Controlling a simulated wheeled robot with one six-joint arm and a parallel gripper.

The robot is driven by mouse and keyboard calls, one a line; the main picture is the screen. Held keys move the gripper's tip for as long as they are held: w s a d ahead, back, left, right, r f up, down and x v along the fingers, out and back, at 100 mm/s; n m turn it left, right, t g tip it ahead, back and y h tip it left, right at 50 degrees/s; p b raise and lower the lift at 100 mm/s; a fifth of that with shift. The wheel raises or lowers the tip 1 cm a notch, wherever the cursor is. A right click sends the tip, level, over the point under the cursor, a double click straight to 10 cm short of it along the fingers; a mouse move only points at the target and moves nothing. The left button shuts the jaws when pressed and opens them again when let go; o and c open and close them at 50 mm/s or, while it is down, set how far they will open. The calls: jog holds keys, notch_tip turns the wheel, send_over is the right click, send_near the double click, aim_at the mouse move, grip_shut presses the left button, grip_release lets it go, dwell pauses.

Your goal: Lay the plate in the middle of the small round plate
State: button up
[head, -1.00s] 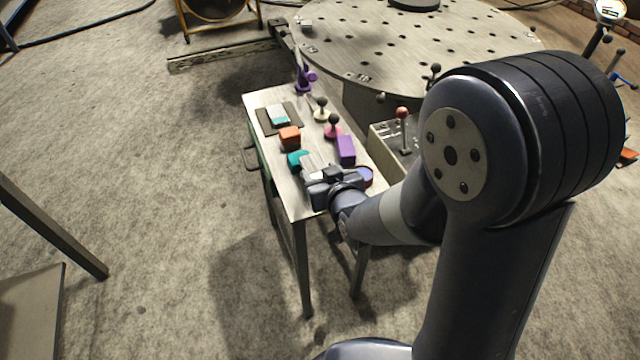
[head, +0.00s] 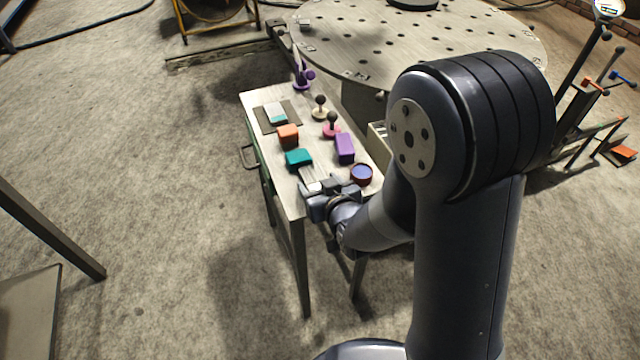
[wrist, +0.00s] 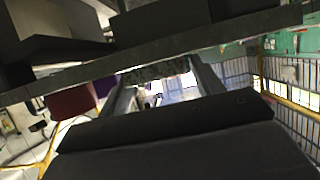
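No piece is clearly recognisable as the plate. A small round piece (head: 361,174) with a blue top and a dark red side stands at the table's near right corner. A flat white-and-teal piece (head: 275,114) lies on a dark square mat (head: 290,123) at the far left. My gripper (head: 311,180) is at the near edge of the table, left of the round piece. In the wrist view my gripper's fingers (wrist: 160,88) stand apart with light between them. A dark speckled patch shows near their tips; I cannot tell what it is.
The narrow table (head: 289,190) also holds an orange block (head: 287,137), a teal block (head: 298,158), a purple block (head: 344,148), two knobbed pieces and a purple stand (head: 303,78). A large perforated round table (head: 400,50) stands behind. Floor on the left is open.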

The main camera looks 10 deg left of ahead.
jog(key=shift+o, duration=0.8)
jog(key=shift+r, duration=0.1)
